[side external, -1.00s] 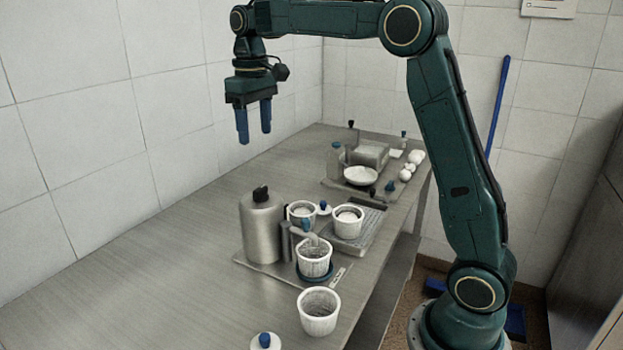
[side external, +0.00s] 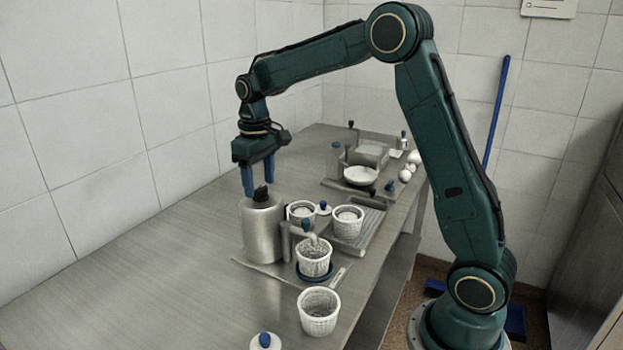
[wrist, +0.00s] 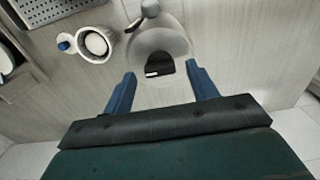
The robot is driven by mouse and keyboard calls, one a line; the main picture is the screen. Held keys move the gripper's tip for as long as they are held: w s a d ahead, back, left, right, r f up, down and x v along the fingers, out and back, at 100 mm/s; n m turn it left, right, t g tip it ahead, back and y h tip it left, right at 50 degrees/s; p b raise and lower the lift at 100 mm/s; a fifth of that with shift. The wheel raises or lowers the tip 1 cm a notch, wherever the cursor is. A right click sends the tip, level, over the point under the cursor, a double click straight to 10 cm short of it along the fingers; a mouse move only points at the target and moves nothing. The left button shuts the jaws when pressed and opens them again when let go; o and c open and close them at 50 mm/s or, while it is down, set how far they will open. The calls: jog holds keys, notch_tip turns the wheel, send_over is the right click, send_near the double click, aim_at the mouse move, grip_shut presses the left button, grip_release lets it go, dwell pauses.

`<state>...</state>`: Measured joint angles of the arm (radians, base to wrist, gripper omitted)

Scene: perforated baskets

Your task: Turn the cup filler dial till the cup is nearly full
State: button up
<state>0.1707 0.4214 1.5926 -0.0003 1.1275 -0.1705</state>
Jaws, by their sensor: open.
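The cup filler is a grey metal cylinder (side external: 262,236) on a flat plate, with a black dial (side external: 261,194) on its top. In the wrist view the black dial (wrist: 159,65) lies ahead of and between my fingertips. A white perforated cup (side external: 313,262) stands under the spout on a dark blue ring; it looks partly filled with grainy stuff, the exact level unclear. My gripper (side external: 260,192) is open, pointing down, with its blue fingertips around or just above the dial; contact cannot be told. It also shows in the wrist view (wrist: 160,82).
Two filled cups stand behind the filler, one on a drip tray (side external: 368,228). An empty cup (side external: 319,312) stands in front near the table edge, by a white lidded item (side external: 265,342). A scale-like station with a bowl (side external: 360,176) is farther back. The table's left side is clear.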

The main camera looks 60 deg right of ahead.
jog(key=shift+f, duration=0.5)
jog(key=c, duration=1)
jog(key=shift+m, duration=0.4)
jog(key=m, duration=0.7)
jog(key=shift+r, duration=0.1)
jog(key=m, duration=0.4)
jog(key=shift+m, duration=2.1)
